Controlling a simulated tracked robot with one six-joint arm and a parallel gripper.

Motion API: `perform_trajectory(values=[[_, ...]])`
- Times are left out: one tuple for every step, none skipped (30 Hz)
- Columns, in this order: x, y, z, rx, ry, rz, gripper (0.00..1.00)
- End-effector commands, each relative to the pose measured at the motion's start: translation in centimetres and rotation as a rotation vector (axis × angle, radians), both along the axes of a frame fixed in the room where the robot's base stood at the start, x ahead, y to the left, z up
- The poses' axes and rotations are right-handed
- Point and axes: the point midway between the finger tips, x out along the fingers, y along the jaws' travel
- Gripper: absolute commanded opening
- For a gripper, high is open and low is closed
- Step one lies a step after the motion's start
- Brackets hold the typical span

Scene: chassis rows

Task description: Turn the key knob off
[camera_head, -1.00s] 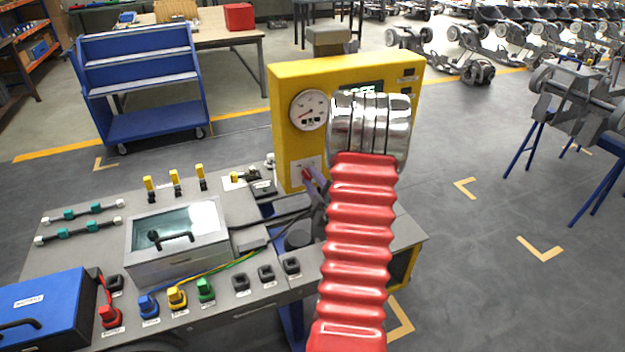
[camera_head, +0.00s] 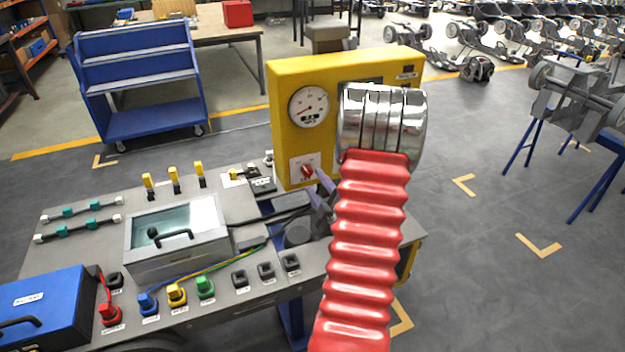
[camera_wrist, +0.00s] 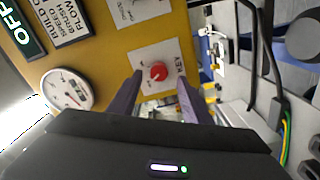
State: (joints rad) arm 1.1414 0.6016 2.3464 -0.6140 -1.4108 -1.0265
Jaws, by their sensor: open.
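The key knob (camera_head: 308,170) is a small red knob on a white plate low on the yellow panel (camera_head: 290,140). In the wrist view the knob (camera_wrist: 158,71) shows on its plate marked KEY, with its pointer hard to read. My gripper (camera_head: 322,190) is just right of and in front of the knob. In the wrist view the purple fingers of my gripper (camera_wrist: 158,88) are apart, one on each side of the knob in the picture, with nothing held. A display (camera_wrist: 21,27) on the panel reads OFF.
A round gauge (camera_head: 308,106) sits above the knob. The grey bench (camera_head: 80,260) left of it carries a clear-lidded box (camera_head: 175,240), yellow levers, coloured connectors and a blue case (camera_head: 45,305). Cables run below the knob.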

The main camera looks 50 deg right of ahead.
Motion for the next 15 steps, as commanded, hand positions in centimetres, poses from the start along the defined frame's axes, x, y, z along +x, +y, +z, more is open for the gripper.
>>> perform_trajectory(values=[[-0.8, 0.5, 0.0, 0.002, 0.0, -0.002, 0.45], [-1.3, 0.7, 0.0, 0.002, 0.0, -0.002, 0.45], [-2.0, 1.0, 0.0, 0.002, 0.001, -0.004, 0.45], [-2.4, 1.3, 0.0, 0.001, 0.001, -0.003, 0.45], [-2.8, 1.6, 0.0, 0.001, 0.0, -0.002, 0.45], [-3.4, 1.9, 0.0, 0.001, 0.0, -0.003, 0.45], [-3.9, 2.2, 0.0, 0.002, 0.001, -0.004, 0.45], [-4.4, 2.5, -0.1, 0.001, 0.001, -0.003, 0.45], [-5.0, 2.8, -0.1, 0.001, 0.001, -0.003, 0.45], [-5.4, 3.1, -0.1, 0.003, 0.0, -0.004, 0.45], [-5.8, 3.4, -0.1, 0.002, 0.001, -0.002, 0.45], [-6.2, 3.6, -0.1, 0.001, 0.001, -0.003, 0.45], [-6.5, 3.8, -0.1, 0.001, 0.001, -0.003, 0.45], [-6.8, 4.0, -0.1, 0.001, 0.0, -0.002, 0.45], [-7.1, 4.1, -0.1, 0.001, 0.0, -0.001, 0.45]])
